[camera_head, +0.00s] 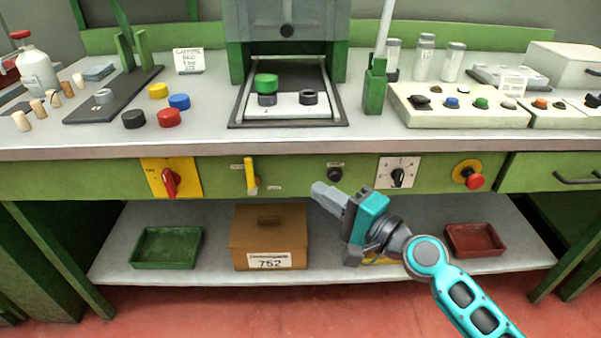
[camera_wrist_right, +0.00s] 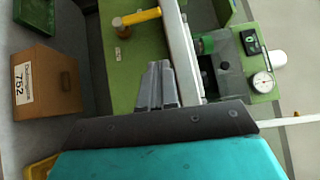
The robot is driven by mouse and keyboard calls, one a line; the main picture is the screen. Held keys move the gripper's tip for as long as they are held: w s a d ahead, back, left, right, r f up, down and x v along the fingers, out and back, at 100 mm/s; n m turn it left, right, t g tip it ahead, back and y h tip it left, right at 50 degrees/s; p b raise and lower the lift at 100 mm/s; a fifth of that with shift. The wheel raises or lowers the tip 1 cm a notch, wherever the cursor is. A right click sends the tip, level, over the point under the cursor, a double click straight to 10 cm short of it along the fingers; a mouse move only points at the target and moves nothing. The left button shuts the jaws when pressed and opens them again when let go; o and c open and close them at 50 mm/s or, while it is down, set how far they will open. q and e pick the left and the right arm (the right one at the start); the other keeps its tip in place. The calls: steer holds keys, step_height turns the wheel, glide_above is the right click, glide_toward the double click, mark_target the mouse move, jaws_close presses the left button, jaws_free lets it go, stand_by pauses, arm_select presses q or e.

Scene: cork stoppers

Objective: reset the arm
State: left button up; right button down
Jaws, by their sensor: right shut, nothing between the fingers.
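My right gripper (camera_head: 325,192) is shut and empty in front of the green panel of the bench, below the worktop edge. Its arm comes in from the lower right in the head view. In the right wrist view its closed fingers (camera_wrist_right: 158,85) point at the green panel, beside the worktop edge. The yellow lever (camera_head: 250,174) is to the left of the fingertips, and a black knob (camera_head: 335,174) is just above them in the picture. I see no contact with either. My left gripper is not in view.
The worktop (camera_head: 205,135) holds corks, coloured caps, a press tray (camera_head: 290,122) and a button box (camera_head: 460,104). The panel carries a red switch (camera_head: 169,182), a dial (camera_head: 398,174) and a red stop button (camera_head: 474,181). A brown box (camera_head: 290,232) stands on the lower shelf.

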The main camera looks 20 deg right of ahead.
steer(key=s+a+f+n+g+h, duration=0.2)
steer(key=s+f+n+g+h, duration=0.1)
steer(key=s+f+n, duration=0.5)
steer(key=s+a+f+n+g+h, duration=0.2)
steer(key=s+f+n, duration=0.45)
steer(key=f, duration=0.35)
arm_select(q)
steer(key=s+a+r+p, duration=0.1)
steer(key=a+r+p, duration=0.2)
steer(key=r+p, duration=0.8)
steer(key=p, duration=0.4)
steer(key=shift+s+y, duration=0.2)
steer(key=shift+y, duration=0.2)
arm_select(e)
step_height(320, 180, up, 11)
steer(key=s+d+h, duration=0.1)
steer(key=d+h, duration=0.1)
steer(key=d, duration=0.1)
steer(key=shift+s+f+n, duration=0.15)
steer(key=shift+s+n, duration=0.15)
steer(key=shift+n, duration=0.15)
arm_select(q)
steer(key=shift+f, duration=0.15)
arm_select(e)
steer(key=shift+f, duration=0.1)
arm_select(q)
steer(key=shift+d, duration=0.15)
